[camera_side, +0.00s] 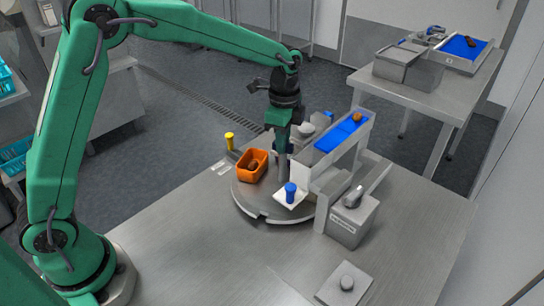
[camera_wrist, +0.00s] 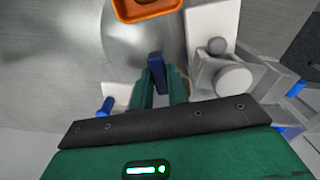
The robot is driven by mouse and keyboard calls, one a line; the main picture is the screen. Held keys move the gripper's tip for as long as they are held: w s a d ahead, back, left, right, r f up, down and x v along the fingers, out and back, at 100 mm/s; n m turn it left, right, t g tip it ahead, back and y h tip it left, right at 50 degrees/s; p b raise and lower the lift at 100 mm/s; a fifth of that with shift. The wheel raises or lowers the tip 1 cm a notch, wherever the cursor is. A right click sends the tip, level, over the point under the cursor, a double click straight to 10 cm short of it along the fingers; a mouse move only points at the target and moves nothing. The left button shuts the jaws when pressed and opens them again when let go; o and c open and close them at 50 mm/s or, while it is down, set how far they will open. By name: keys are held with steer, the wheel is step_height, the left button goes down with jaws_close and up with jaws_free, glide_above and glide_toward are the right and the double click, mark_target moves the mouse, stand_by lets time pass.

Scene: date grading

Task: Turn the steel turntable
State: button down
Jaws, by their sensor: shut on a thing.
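The round steel turntable (camera_side: 248,200) lies on the steel table in the side view. Its bare metal (camera_wrist: 125,45) fills the upper left of the wrist view. My gripper (camera_side: 284,148) points down over the turntable. In the wrist view, its green fingers (camera_wrist: 161,84) are closed around a dark blue upright piece (camera_wrist: 156,66). Where that piece meets the turntable cannot be made out. An orange bin (camera_side: 245,173) with a brown date inside sits on the turntable's left. A white plate (camera_side: 280,198) with a blue knob (camera_side: 290,190) is at its front right.
A blue-topped conveyor (camera_side: 338,135) and a grey box (camera_side: 350,222) stand close to the turntable's right. A yellow post (camera_side: 229,141) is behind left. A grey button plate (camera_side: 346,284) lies at the front. The table's front left is clear.

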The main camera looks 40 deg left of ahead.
steer(key=shift+r+m, duration=0.2)
steer(key=shift+m, duration=1.5)
steer(key=c, duration=1.4)
jaws_free()
steer(key=shift+f, duration=0.1)
steer(key=shift+o, duration=0.2)
steer(key=shift+r, duration=3.95)
